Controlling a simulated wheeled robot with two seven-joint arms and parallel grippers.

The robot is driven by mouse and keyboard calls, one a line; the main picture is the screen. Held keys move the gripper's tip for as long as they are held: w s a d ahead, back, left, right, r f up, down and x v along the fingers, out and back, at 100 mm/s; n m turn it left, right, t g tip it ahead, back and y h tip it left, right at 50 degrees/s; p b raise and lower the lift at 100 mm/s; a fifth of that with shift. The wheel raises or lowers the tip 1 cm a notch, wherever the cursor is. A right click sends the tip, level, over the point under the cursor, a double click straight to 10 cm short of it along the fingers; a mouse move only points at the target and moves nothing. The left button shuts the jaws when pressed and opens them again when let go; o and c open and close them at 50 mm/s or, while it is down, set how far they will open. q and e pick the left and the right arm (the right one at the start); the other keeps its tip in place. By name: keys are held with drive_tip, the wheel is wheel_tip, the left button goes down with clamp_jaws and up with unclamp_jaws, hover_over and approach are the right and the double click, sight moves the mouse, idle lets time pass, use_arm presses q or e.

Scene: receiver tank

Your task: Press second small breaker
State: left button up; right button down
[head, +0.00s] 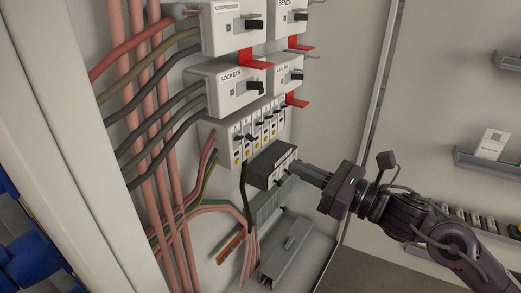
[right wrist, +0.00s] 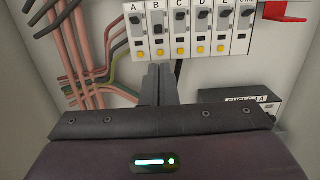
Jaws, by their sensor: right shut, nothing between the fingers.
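A row of small breakers (head: 260,130) with black levers and yellow buttons sits below the larger boxes in the cabinet. In the right wrist view they are lettered A to E, with a further one at the right end. The second, breaker B (right wrist: 157,42), has its lever lower than those of A (right wrist: 135,38) and C (right wrist: 180,40). My right gripper (head: 295,166) is shut and empty, in front of the black box below the row. In the wrist view its fingertips (right wrist: 160,68) point toward the row, just below B; contact cannot be told. My left gripper is not in view.
Larger switch boxes, including SOCKETS (head: 229,88) and COMPRESSOR (head: 232,27), with red tabs stand above the row. Thick cables (head: 150,120) run down the left. A black box (head: 271,164) and a grey open trunking (head: 287,248) lie below.

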sight(248, 145)
drive_tip(key=p+x, duration=0.4)
drive_tip(key=x, duration=0.4)
drive_tip(key=shift+w+a+r+p, duration=0.15)
drive_tip(key=shift+w+a+p, duration=0.1)
drive_tip(key=shift+a+p, duration=0.05)
drive_tip(key=shift+w+a, duration=0.35)
drive_tip(key=shift+a, duration=0.2)
drive_tip(key=shift+r+h+p, duration=0.1)
drive_tip(key=shift+h+p, duration=0.2)
drive_tip(key=shift+p, duration=0.15)
drive_tip(key=shift+d+g+h+p, duration=0.1)
drive_tip(key=shift+g+h+p, duration=0.2)
drive_tip(key=shift+g+h, duration=0.15)
drive_tip(key=shift+s+r+g+h, duration=0.1)
drive_tip(key=shift+g+h, duration=0.15)
